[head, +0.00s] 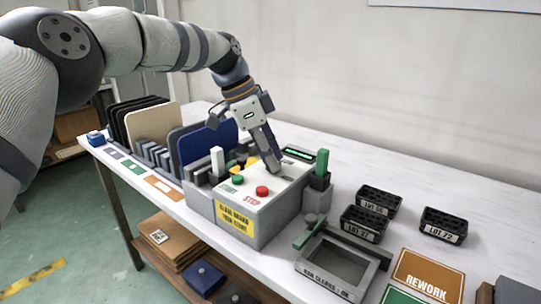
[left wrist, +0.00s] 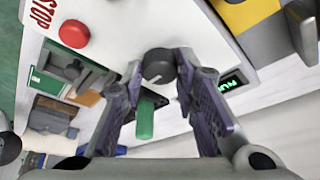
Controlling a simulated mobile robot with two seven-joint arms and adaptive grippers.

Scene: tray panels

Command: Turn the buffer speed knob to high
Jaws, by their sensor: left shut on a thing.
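The buffer speed knob (left wrist: 158,65) is a dark round knob with a small pale mark, on the white top of the control box (head: 278,194). In the left wrist view it sits between the fingertips of my left gripper (left wrist: 159,63). In the head view my left gripper (head: 273,163) points down onto the back of the box top and hides the knob. The gripper is shut on the knob. The knob's setting cannot be read. My right gripper is not in view.
A red stop button (head: 262,190) and a green start button (head: 237,180) stand in front of the gripper. A lit green display (head: 299,154) lies behind it. Upright panels (head: 207,138) stand left. Black lot trays (head: 363,223) and a grey frame (head: 341,263) lie right.

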